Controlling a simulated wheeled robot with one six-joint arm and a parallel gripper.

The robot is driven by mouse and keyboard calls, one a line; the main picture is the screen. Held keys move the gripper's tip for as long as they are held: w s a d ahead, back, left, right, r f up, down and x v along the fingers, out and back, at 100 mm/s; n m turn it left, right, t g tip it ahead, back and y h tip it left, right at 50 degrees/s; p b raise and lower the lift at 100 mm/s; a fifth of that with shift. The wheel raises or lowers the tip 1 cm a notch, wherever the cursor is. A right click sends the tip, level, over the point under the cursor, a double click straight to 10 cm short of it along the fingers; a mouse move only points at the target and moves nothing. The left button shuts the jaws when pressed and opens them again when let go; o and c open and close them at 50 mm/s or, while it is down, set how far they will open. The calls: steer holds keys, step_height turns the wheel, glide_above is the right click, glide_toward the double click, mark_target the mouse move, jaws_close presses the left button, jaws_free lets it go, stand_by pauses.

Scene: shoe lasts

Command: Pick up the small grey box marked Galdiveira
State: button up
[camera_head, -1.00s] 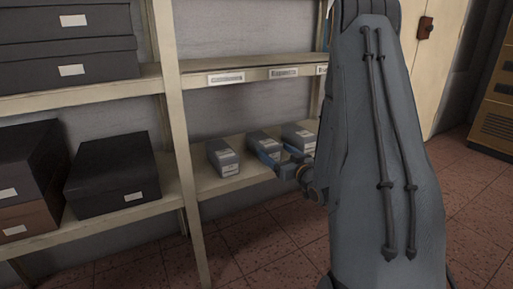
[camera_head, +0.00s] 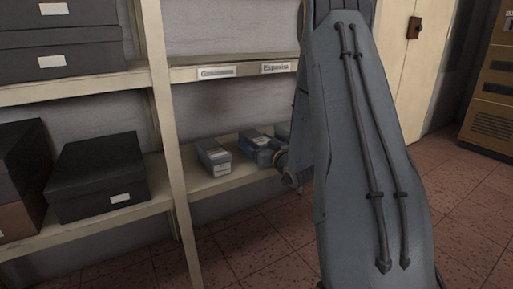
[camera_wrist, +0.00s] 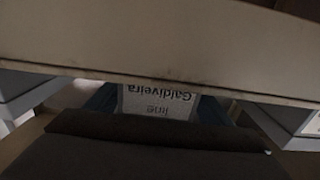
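The small grey box (camera_wrist: 158,103) marked Galdiveira shows its white label upside down in the wrist view, close to the camera. Blue finger parts of my gripper (camera_wrist: 160,105) show on both sides of it. Whether they press on the box cannot be told. In the head view the middle small box (camera_head: 252,138) sits on the lower shelf, with my gripper (camera_head: 264,154) at its front end. My arm hides part of that area.
Another grey box (camera_head: 214,157) stands to the left on the shelf (camera_head: 235,180), and one (camera_head: 283,131) to the right, partly behind my arm. A shelf post (camera_head: 172,150) and large dark boxes (camera_head: 97,178) are further left. The upper board (camera_head: 235,72) runs above.

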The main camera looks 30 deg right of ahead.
steer(key=c, duration=1.1)
